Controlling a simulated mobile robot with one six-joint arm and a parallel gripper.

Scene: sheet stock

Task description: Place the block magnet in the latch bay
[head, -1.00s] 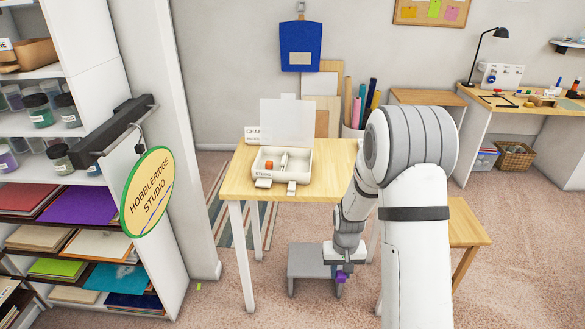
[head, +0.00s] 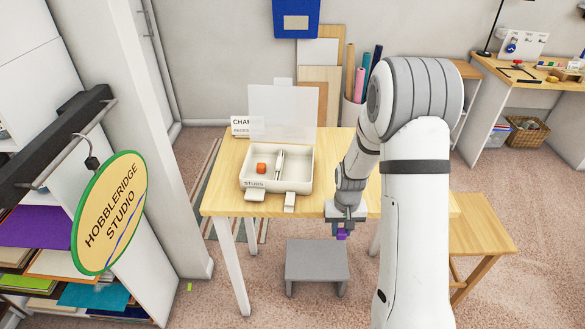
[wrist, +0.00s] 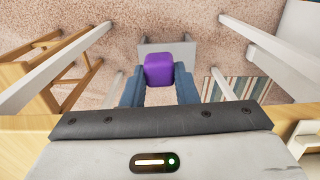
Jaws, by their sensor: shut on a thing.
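The block magnet is a purple block (head: 341,234), also plain in the wrist view (wrist: 158,69). My gripper (head: 341,229) is shut on it, with one blue-grey finger on each side in the wrist view (wrist: 158,78). It hangs at the table's front edge, to the right of and nearer than a white box (head: 305,187) with its clear lid standing open. The left bay, labelled STUDS, holds an orange piece (head: 262,168). A pale piece (head: 280,162) stands by the divider. The right bay (head: 298,171) looks empty; I cannot read a latch label.
The box stands on a wooden table (head: 225,190), with two front flaps towards me. A partly hidden sign (head: 241,125) stands behind it. A grey step stool (head: 316,258) is on the floor below. A hanging round sign (head: 110,212) and shelving are at left.

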